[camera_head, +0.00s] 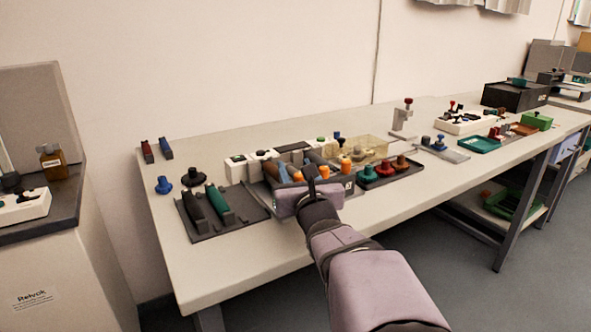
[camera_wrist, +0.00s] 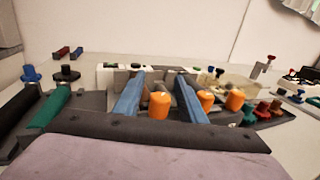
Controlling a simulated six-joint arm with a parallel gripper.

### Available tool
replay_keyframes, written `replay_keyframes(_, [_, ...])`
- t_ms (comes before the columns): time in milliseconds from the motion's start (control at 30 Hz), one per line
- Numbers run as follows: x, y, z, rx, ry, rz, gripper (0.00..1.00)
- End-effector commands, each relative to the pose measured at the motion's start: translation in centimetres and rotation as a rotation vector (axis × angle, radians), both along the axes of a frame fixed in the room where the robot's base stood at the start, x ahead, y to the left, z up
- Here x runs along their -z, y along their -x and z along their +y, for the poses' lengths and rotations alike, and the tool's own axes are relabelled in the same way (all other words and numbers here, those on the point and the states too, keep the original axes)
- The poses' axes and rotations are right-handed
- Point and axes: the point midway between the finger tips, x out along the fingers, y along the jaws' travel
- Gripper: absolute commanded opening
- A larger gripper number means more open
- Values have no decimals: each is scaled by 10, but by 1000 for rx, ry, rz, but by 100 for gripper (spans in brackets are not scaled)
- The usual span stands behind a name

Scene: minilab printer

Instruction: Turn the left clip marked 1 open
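My gripper (camera_head: 299,168) is over the middle of the bench, at the dark printer unit. In the wrist view its two blue-grey fingers (camera_wrist: 160,82) stand apart. An orange knob-like clip (camera_wrist: 159,105) shows between them, and it also shows in the head view (camera_head: 298,177). I cannot tell whether the fingers touch it. More orange knobs (camera_wrist: 236,100) stand right of the right finger; one shows in the head view (camera_head: 346,165). The mark 1 is not readable. My gripper hides part of the unit.
A dark tray (camera_head: 245,222) with black and green cylinders lies to the left, with a blue knob (camera_head: 163,185) beyond it. Red and green knobs (camera_head: 384,168) stand on the right. White modules (camera_head: 238,166) line the back. The bench's front left is clear.

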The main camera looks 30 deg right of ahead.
Motion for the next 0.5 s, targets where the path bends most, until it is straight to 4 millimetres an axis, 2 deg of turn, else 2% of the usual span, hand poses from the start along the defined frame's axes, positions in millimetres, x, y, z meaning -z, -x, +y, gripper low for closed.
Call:
replay_keyframes(167, [-1, 10, 3, 0, 1, -1, 37])
replay_keyframes(433, [-4, 47, 16, 2, 2, -2, 37])
replay_keyframes(500, [-5, 50, 17, 0, -2, 3, 37])
